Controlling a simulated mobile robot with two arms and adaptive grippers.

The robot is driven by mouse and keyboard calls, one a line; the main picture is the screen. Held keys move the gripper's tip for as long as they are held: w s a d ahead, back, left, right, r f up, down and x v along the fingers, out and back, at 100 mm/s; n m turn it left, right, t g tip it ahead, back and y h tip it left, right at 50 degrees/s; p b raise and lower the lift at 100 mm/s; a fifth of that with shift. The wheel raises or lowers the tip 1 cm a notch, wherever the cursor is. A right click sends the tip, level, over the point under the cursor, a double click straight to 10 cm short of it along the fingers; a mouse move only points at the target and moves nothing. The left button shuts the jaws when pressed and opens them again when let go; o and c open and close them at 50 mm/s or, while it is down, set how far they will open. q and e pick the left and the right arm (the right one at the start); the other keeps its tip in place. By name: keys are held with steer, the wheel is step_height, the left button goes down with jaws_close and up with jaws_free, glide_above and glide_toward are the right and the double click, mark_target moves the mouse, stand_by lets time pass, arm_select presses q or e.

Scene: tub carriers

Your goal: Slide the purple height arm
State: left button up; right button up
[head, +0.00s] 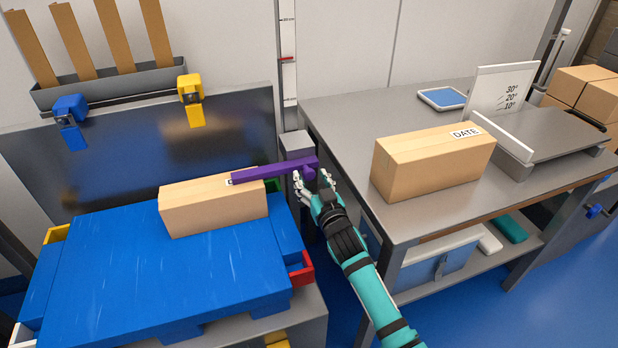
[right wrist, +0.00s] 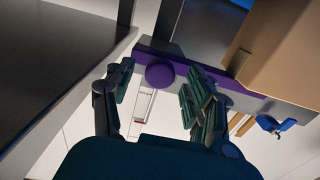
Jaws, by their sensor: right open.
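The purple height arm (head: 265,174) reaches level from the post by the wall across the top of a cardboard box (head: 213,206) in the head view. Its round knob shows in the right wrist view (right wrist: 160,75), with the purple bar (right wrist: 222,88) behind it. My right gripper (head: 312,182) is open at the arm's post end. In the wrist view the knob lies between its spread fingers (right wrist: 160,92), with gaps on both sides. I cannot tell how deep the knob sits between them. My left gripper is not in view.
The box stands on a blue slatted platform (head: 150,275). A height scale (head: 288,60) with a red mark rises behind the post. To the right, a grey table (head: 350,115) bears another box marked DATE (head: 430,165), a tablet (head: 442,98) and an angle gauge (head: 500,92).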

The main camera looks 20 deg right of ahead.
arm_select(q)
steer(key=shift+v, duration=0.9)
arm_select(e)
steer(key=shift+w, duration=1.15)
jaws_close()
